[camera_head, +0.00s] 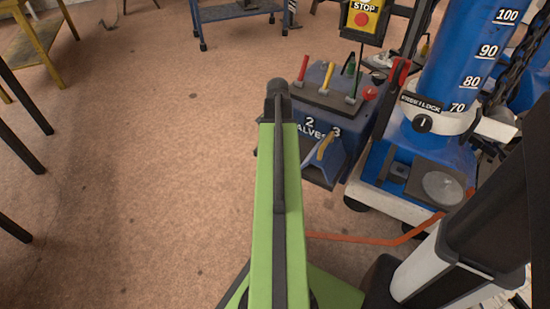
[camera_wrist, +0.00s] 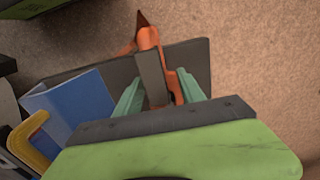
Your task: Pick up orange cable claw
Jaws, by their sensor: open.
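The orange cable claw (camera_wrist: 149,38) shows in the wrist view, running from a pointed dark tip at the top down the right side of a grey upright bar (camera_wrist: 151,72). My gripper (camera_wrist: 160,78) has two teal fingers, apart, one on each side of the grey bar and the claw's lower part. The claw's lower end is partly hidden by the bar and my gripper. I cannot tell whether the fingers touch anything. In the head view my green arm hides the gripper, and I cannot make out the claw.
A blue valve box (camera_head: 315,115) with coloured levers stands right of my arm. A blue cylinder (camera_head: 450,60) on a wheeled base stands farther right. An orange strip (camera_head: 370,239) crosses the floor. The wrist view shows a dark plate (camera_wrist: 195,62) and blue panel (camera_wrist: 72,105). The floor at left is mostly clear.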

